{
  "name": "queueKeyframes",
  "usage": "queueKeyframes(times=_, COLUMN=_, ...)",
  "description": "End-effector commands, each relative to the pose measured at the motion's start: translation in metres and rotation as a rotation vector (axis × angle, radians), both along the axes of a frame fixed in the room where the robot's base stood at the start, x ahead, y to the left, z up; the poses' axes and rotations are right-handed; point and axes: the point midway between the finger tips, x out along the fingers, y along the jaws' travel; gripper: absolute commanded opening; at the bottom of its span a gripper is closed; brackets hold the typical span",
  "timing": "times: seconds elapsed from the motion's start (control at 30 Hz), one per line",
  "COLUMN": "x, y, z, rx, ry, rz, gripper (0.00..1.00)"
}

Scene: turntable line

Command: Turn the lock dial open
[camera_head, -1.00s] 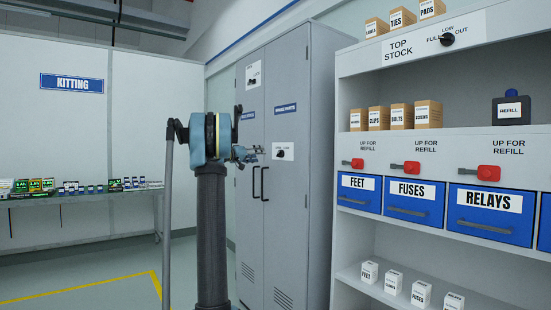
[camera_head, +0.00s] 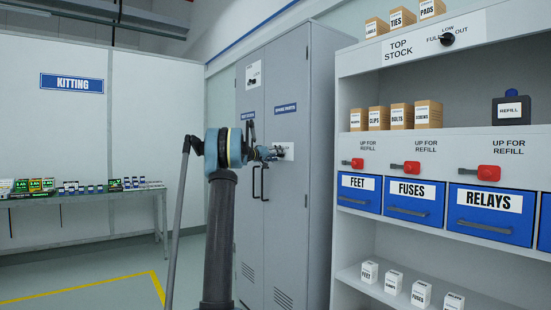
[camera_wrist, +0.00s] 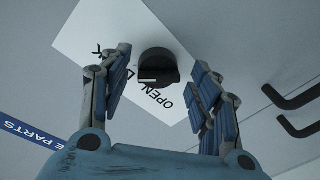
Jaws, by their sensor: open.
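The lock dial (camera_wrist: 158,68) is a round black knob with a pale pointer line, on a white plate (camera_wrist: 85,40) on the grey cabinet door. The word OPEN shows on the plate; another word is partly hidden by a finger. My gripper (camera_wrist: 163,85) is open, with its blue and grey fingers on either side of the dial. I cannot tell whether either finger touches it. In the head view my gripper (camera_head: 276,153) is at the plate (camera_head: 289,151) and hides the dial.
The grey cabinet (camera_head: 316,200) has two black door handles (camera_head: 260,184) just below the plate; they also show in the wrist view (camera_wrist: 295,100). A shelf unit (camera_head: 400,143) with blue bins stands at right. A kitting bench (camera_head: 90,195) is at far left.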

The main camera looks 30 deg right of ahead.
Motion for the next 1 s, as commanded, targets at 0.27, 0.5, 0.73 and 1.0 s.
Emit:
queueKeyframes(times=0.27, x=0.0000, y=-0.0013, z=0.0000, rx=0.000, ry=0.000, rz=0.000, gripper=0.57)
queueKeyframes(times=0.5, x=0.0002, y=-0.0012, z=-0.0001, rx=0.000, ry=0.000, rz=0.000, gripper=0.13)
queueKeyframes(times=0.73, x=0.0007, y=-0.0010, z=-0.0003, rx=0.000, ry=0.009, rz=0.001, gripper=0.13)
queueKeyframes(times=1.0, x=0.0014, y=-0.0007, z=-0.0003, rx=-0.007, ry=0.110, rz=0.003, gripper=0.13)
